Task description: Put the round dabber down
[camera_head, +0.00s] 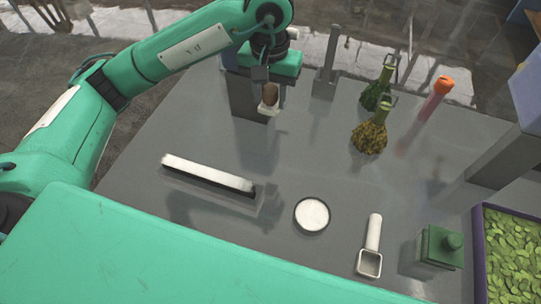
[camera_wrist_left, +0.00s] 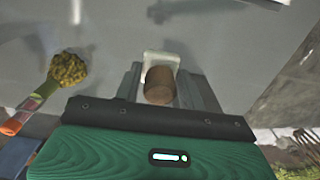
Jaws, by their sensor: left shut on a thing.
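My left gripper (camera_head: 267,99) is at the back left of the grey table, pointing down. It is shut on the round dabber (camera_head: 270,93), a short brown cylinder with a pale piece at its lower end. In the left wrist view the dabber (camera_wrist_left: 160,85) sits between the two grey fingers, with the pale piece around its far side. I cannot tell whether its lower end touches the table. My right gripper is not in view.
On the table (camera_head: 330,160) are a long white-topped bar (camera_head: 208,173), a round white dish (camera_head: 312,214), a white scoop (camera_head: 372,240) and a green knobbed block (camera_head: 440,248). An olive tufted object (camera_head: 369,139), an orange-topped tube (camera_head: 435,97) and a grey stand (camera_head: 326,75) stand at the back.

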